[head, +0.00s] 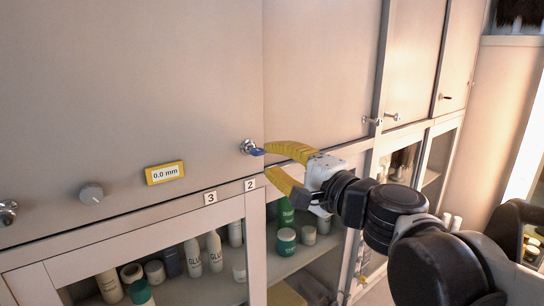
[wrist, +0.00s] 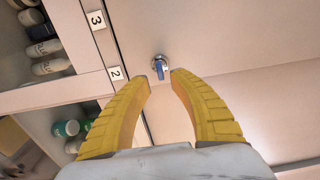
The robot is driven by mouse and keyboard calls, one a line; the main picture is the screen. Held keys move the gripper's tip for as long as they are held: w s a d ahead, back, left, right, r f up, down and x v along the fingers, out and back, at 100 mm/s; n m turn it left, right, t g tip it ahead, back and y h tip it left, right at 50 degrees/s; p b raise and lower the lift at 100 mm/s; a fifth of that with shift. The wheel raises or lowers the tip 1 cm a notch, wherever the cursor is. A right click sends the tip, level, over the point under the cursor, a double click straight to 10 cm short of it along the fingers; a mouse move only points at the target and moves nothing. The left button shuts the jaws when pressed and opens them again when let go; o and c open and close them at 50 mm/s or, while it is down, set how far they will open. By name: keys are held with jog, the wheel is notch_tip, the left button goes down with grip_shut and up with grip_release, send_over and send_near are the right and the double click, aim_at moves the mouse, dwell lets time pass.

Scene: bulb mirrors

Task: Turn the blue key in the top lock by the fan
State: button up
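The blue key (head: 257,152) sits in a round silver lock (head: 246,146) on the cabinet door, above the label 2. In the wrist view the blue key (wrist: 160,73) shows just beyond the gap between my fingertips, with the silver lock (wrist: 159,61) behind it. My gripper (head: 266,161) has yellow ribbed fingers and is open, with nothing between them. The upper fingertip is close to the key in the head view; I cannot tell whether it touches. In the wrist view my gripper (wrist: 160,80) points at the key. No fan is visible.
A yellow 0.0 mm display (head: 164,173) and a grey knob (head: 91,194) are on the panel to the left. Labels 3 (head: 210,198) and 2 (head: 250,184) sit below. Glazed shelves underneath hold several bottles and jars. More locks (head: 392,117) are to the right.

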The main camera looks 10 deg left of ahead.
aim_at(262, 154)
jog(key=x, duration=0.4)
jog(key=shift+w+a+b, duration=0.15)
jog(key=shift+b, duration=0.25)
jog(key=shift+a, duration=0.1)
jog(key=shift+w+a, duration=0.1)
jog(key=shift+w, duration=0.15)
jog(key=shift+s, duration=0.1)
grip_shut()
